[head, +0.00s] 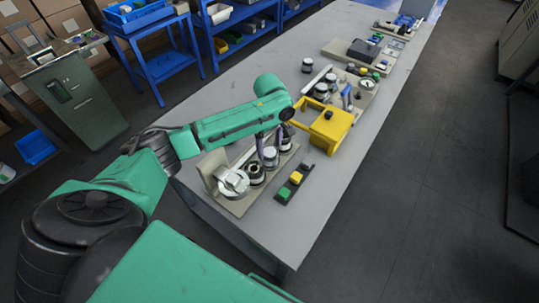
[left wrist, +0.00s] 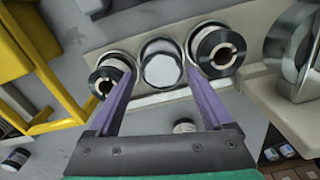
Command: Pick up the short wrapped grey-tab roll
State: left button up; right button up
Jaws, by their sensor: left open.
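Three short rolls stand in a row on a beige stand (head: 237,205). The middle roll (head: 270,157) has a plain pale grey end and looks wrapped; it also shows in the left wrist view (left wrist: 162,68). Contact cannot be told. I cannot make out a grey tab. My right gripper is not in view.
A large silver roll (head: 233,183) stands at the stand's near end. A yellow frame and box (head: 330,127) sit just beyond the rolls. A button strip (head: 284,195) lies to the right. The grey table (head: 345,180) is clear along its right side.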

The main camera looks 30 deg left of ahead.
aim_at(269, 153)
pick_arm(q)
jog(key=shift+s+d+f, duration=0.1)
jog(key=shift+s+f, duration=0.1)
jog(key=shift+f, duration=1.55)
grip_shut()
